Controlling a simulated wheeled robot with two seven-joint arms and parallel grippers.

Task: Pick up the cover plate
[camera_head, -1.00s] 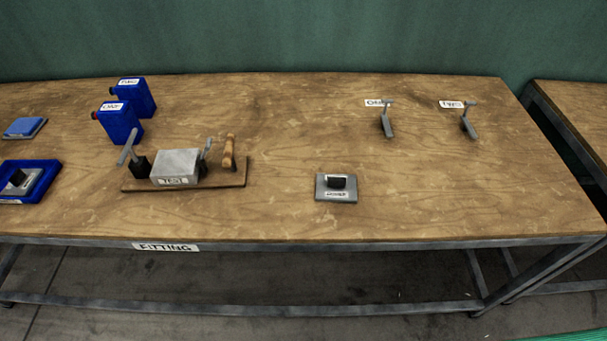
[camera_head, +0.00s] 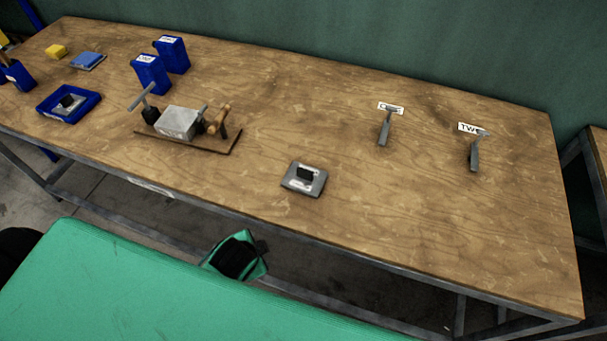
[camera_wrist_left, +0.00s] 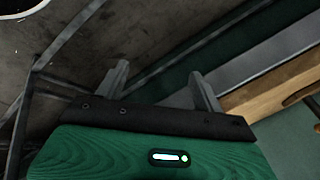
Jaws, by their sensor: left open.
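A small grey plate with a black grip block and a white label (camera_head: 304,178) lies flat on the wooden workbench, near its front edge, in the head view. The label is too small to read surely, so I cannot confirm it is the cover plate. A similar grey plate with a black block (camera_head: 69,103) lies in a blue tray (camera_head: 47,108) at the left. My left gripper (camera_wrist_left: 162,88) is open and empty in the left wrist view, its two fingers apart, with floor and bench frame beyond. My right gripper is not in view.
A board fixture with a grey block (camera_head: 178,122), a clamp handle and a wooden handle stands left of the plate. Two blue containers (camera_head: 152,74) (camera_head: 173,54) stand behind it. Two grey levers (camera_head: 384,128) (camera_head: 474,152) stand at the right. The bench around the plate is clear.

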